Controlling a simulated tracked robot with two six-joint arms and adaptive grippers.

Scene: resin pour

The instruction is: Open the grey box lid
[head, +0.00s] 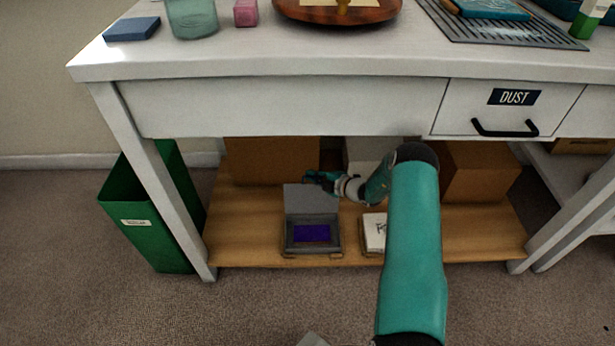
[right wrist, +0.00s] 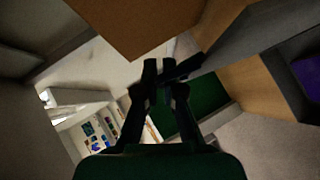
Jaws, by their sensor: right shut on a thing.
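The grey box (head: 288,240) sits on the wooden lower shelf under the table, with a purple block of colour inside. Its lid (head: 305,200) is raised and stands roughly upright at the back of the box, so the inside shows. My right gripper (head: 318,179) is at the top edge of the lid and is shut on it. In the right wrist view, the dark fingers (right wrist: 160,78) meet at the end of the grey lid (right wrist: 240,45), and the purple inside (right wrist: 306,72) shows at the right. My left gripper is not in view.
A box with a lettered pale top (head: 373,232) lies right of the grey box, partly behind my arm. Brown cartons (head: 270,160) stand behind. A green bin (head: 150,220) stands left of the table leg. The tabletop and DUST drawer (head: 508,118) overhang the shelf.

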